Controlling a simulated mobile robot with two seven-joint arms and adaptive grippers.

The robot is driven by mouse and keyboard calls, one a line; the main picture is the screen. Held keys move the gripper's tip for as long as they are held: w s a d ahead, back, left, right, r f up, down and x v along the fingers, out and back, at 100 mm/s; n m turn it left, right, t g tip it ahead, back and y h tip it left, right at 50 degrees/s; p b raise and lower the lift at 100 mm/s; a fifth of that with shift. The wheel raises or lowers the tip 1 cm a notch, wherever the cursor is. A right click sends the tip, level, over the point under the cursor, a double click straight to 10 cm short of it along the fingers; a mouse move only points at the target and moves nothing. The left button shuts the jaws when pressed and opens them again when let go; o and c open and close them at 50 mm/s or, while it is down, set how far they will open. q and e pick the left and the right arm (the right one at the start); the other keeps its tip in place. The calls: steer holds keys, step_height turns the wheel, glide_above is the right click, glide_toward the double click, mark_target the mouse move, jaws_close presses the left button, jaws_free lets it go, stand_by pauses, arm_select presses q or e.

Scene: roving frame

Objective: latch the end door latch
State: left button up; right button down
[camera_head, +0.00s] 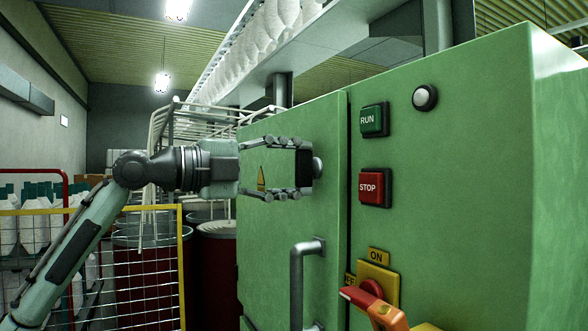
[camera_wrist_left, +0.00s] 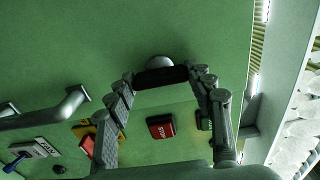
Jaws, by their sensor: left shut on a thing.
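The end door latch, a dark bar on a round grey boss, is on the green cabinet door. It shows in the head view (camera_head: 304,164) near the door's right edge, and in the left wrist view (camera_wrist_left: 160,76). My left gripper (camera_head: 302,168) reaches it from the left, one finger above and one below. In the left wrist view my left gripper (camera_wrist_left: 167,78) has its fingertips at the two ends of the dark bar and is shut on it.
A grey door handle (camera_head: 297,285) stands out below the latch. Right of the door seam are a green RUN button (camera_head: 374,120), a red STOP button (camera_head: 374,187) and a red switch on a yellow plate (camera_head: 377,283). A yellow-framed mesh fence (camera_head: 182,265) stands at left.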

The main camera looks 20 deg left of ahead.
stand_by(0.3)
arm_select(q)
steer(key=o, duration=1.7)
steer(key=v, duration=1.2)
